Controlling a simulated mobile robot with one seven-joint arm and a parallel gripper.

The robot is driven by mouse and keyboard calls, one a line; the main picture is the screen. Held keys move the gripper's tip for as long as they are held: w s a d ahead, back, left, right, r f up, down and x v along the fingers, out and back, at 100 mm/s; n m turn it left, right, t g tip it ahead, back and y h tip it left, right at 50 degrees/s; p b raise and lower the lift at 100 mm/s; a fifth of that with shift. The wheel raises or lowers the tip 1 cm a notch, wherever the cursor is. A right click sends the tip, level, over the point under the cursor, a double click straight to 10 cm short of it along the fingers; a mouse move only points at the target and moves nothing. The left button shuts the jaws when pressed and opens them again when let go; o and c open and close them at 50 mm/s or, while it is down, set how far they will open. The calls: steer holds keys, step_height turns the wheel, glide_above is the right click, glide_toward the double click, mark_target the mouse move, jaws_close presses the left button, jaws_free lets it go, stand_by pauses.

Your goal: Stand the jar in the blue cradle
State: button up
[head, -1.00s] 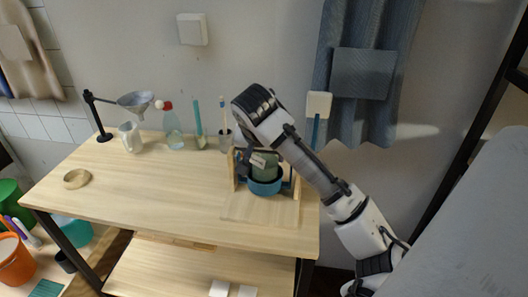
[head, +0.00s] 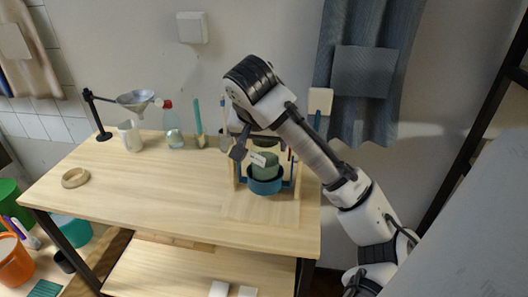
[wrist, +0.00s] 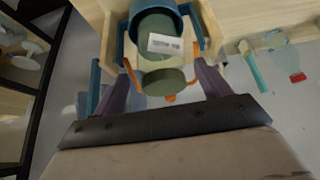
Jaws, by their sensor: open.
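The green jar (head: 266,170), with a white label and a darker olive lid, stands in the blue cradle (head: 265,187) and looks upright. In the wrist view the jar (wrist: 155,27) sits inside the blue cradle ring (wrist: 183,13), its lid (wrist: 165,82) towards me. My gripper (head: 252,147) is open at the height of the jar's upper part. In the wrist view its fingers (wrist: 166,86) are on either side of the lid, apart from it. The cradle's base and the jar's bottom are hidden.
A wooden frame (head: 297,180) with upright sides surrounds the cradle closely. Behind and left stand a clear bottle (head: 172,132), a funnel (head: 136,99) on a black stand and a mug (head: 130,136). A wooden ring (head: 75,178) lies at left. The table's middle is clear.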

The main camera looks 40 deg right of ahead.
steer(key=v, duration=0.6)
steer(key=shift+r, duration=0.25)
steer(key=shift+s, duration=0.1)
